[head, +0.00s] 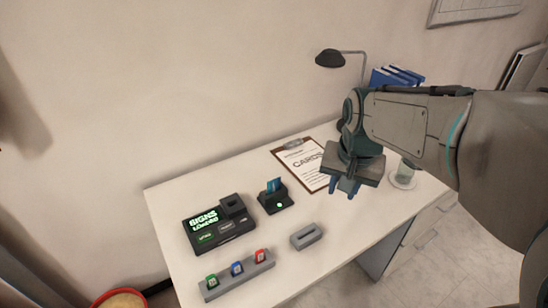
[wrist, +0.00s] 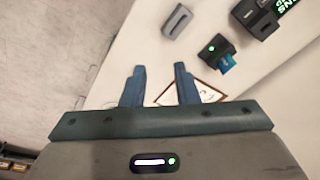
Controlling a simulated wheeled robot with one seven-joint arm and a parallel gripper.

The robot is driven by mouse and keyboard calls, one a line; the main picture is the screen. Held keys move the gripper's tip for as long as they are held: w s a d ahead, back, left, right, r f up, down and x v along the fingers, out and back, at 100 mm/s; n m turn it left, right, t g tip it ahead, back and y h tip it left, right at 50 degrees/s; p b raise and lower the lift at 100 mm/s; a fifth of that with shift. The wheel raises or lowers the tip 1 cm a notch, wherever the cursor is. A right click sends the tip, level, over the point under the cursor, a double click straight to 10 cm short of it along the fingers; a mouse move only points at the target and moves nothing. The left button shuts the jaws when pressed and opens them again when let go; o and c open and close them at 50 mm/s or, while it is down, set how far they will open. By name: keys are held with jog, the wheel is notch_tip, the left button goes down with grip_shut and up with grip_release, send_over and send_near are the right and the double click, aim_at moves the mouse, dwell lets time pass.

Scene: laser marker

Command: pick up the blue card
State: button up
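The blue card (head: 274,184) stands upright in a small black card holder (head: 277,201) with a green light, near the middle of the white desk. In the wrist view the blue card (wrist: 228,65) sticks out of the holder (wrist: 217,48), above and right of the fingers. My gripper (head: 345,188) hangs above the desk to the right of the card, over the edge of the clipboard. In the wrist view my gripper (wrist: 160,82) has its two blue fingers apart with nothing between them.
A black machine (head: 219,224) with a lit green screen stands left of the holder. A grey rack (head: 232,275) with coloured pieces and a small grey block (head: 307,236) are in front. A clipboard (head: 304,160), a lamp (head: 330,59) and a glass (head: 404,174) are behind or beside my gripper.

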jog(key=w+a+m+p, duration=0.1)
jog(key=w+a+m, duration=0.3)
jog(key=w, duration=0.6)
jog(key=m+g+p, duration=0.2)
jog(key=m, duration=0.2)
send_over(274, 181)
jog(key=a, duration=0.1)
notch_tip(274, 181, down, 9)
jog(key=f, duration=0.4)
jog(key=f+p, duration=0.1)
jog(key=f, duration=0.3)
jog(key=d+f+p, duration=0.1)
jog(key=f, duration=0.3)
jog(key=shift+f, duration=0.8)
jog(key=shift+c, duration=0.2)
grip_shut()
